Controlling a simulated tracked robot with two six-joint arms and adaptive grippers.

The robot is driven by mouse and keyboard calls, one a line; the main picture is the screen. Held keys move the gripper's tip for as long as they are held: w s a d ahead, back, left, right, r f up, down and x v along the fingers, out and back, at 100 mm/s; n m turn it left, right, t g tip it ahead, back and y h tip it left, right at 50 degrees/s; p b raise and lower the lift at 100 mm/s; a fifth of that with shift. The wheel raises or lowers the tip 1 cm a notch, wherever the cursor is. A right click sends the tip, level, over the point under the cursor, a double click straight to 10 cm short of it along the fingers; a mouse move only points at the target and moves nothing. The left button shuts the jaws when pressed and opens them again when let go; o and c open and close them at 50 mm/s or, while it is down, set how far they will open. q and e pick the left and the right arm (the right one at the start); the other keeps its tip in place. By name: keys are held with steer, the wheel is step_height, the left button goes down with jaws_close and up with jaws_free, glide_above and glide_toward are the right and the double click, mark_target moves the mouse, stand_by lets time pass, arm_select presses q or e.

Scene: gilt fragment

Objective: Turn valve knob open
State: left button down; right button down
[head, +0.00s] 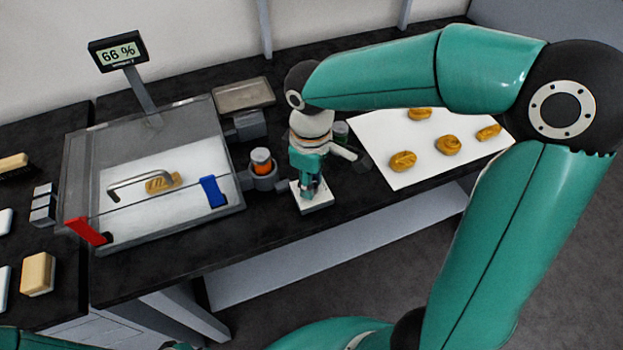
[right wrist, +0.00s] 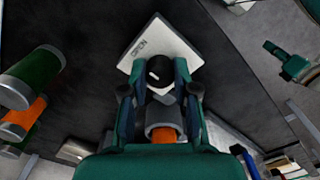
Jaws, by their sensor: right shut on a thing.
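The valve knob (right wrist: 160,71) is round and black with a white mark. It sits on a white plate (right wrist: 178,42) lettered "OPEN", in the right wrist view. My right gripper (right wrist: 158,72) is shut on the knob, one finger on each side. In the head view my right gripper (head: 310,185) points down over the white plate (head: 322,204), and the knob is mostly hidden there. A teal gripper, seemingly my left gripper (right wrist: 282,58), shows small at the right of the right wrist view, away from the plate. Its jaw state is unclear.
A clear-lidded box (head: 228,152) with a handle and a blue latch stands left of the plate. Between them is an orange cylinder (head: 262,168) in a grey holder. A white sheet (head: 400,125) with several golden pieces lies right. A display (head: 118,50) reads 66 %.

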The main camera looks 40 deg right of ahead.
steer(key=c, duration=0.9)
jaws_free()
steer(key=shift+w, duration=0.1)
step_height(320, 180, up, 12)
